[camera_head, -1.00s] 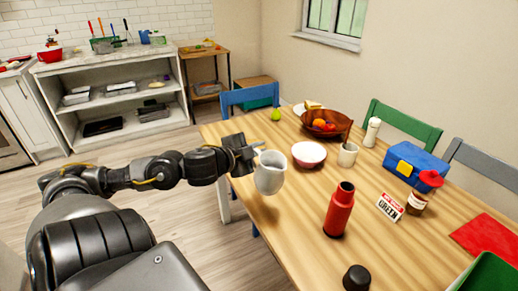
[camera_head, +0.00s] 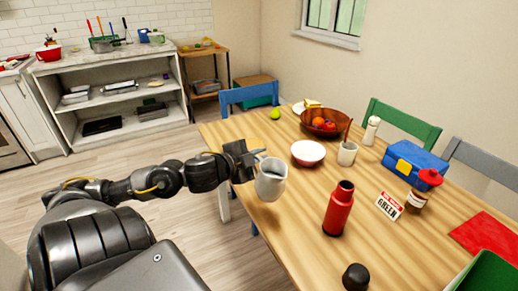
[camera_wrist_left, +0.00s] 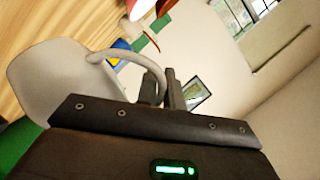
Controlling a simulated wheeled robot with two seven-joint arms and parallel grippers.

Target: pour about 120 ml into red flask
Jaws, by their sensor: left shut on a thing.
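The red flask (camera_head: 339,209) stands upright and uncapped on the wooden table. A black cap (camera_head: 355,277) lies on the table in front of it. My left gripper (camera_head: 247,164) is shut on the handle of a white pitcher (camera_head: 271,181). The pitcher is near upright, at the table's left edge and left of the flask, apart from it. In the left wrist view the white pitcher (camera_wrist_left: 60,80) shows with its handle between my left fingers (camera_wrist_left: 160,88). Its contents cannot be made out. My right gripper is not in view.
To the right are a small sign (camera_head: 389,206), a red-capped jar (camera_head: 417,201) and a blue lunch box (camera_head: 410,165). The table between pitcher and flask is clear.

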